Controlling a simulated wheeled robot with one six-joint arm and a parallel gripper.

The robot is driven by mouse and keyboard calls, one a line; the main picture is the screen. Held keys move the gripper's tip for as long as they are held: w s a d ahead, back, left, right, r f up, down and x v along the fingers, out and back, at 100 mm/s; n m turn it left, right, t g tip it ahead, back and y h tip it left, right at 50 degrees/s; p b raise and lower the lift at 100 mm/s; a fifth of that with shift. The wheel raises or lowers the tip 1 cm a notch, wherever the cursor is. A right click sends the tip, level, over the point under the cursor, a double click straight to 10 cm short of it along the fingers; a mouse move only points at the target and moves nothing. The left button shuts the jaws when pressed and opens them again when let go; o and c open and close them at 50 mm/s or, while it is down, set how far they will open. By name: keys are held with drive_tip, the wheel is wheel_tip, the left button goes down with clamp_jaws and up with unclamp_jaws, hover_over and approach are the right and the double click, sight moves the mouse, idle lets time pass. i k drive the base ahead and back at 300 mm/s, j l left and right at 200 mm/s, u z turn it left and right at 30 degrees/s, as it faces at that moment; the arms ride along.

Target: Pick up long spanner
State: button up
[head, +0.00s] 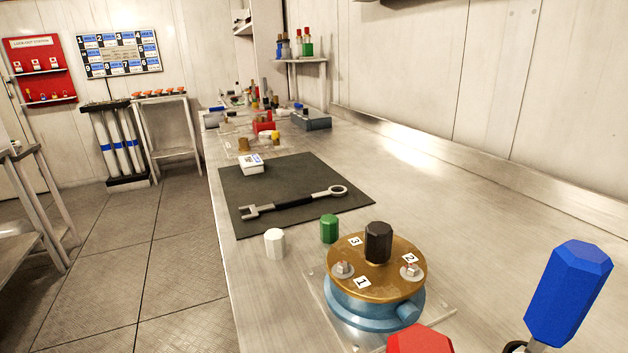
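The long spanner (292,203) lies flat on a dark mat (237,182) on the steel bench. It has a dark handle, an open jaw at its left end and a ring at its right end. Nothing covers it. My gripper is not visible in the head view, so I cannot see whether it is open or shut.
A white box (251,164) sits on the mat's far part. In front stand a white cap (275,242), a green cap (329,229) and a blue-and-brass flanged unit (374,306) with a black knob (378,242). A large blue knob (568,292) rises at right. The right bench surface is clear.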

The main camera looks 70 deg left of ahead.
sight(284, 203)
drive_tip(key=u, duration=1.8)
